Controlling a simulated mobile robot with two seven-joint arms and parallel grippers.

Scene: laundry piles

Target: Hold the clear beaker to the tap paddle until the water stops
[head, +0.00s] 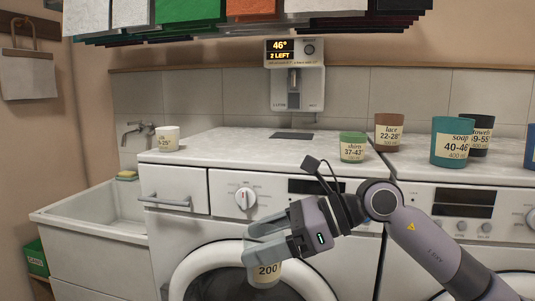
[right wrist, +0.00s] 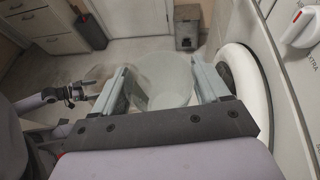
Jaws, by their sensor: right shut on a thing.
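The clear beaker (head: 266,272) carries a pale label reading 200. My right gripper (head: 262,240) is shut on it, in front of the left washing machine and below the worktop. In the right wrist view the clear beaker (right wrist: 165,75) sits between both fingers, and no water can be made out in it. The tap unit (head: 310,90) is on the back wall, reading 46° and 2 LEFT. Its paddle (head: 293,80) is at the front, well above and behind the beaker, apart from it.
Labelled cups stand on the worktop: white (head: 167,139), green (head: 353,147), brown (head: 388,132), teal (head: 452,141) and others at the right. A dark drip tray (head: 292,135) lies below the tap. A sink (head: 95,210) is at the left. Folded laundry (head: 190,10) hangs overhead.

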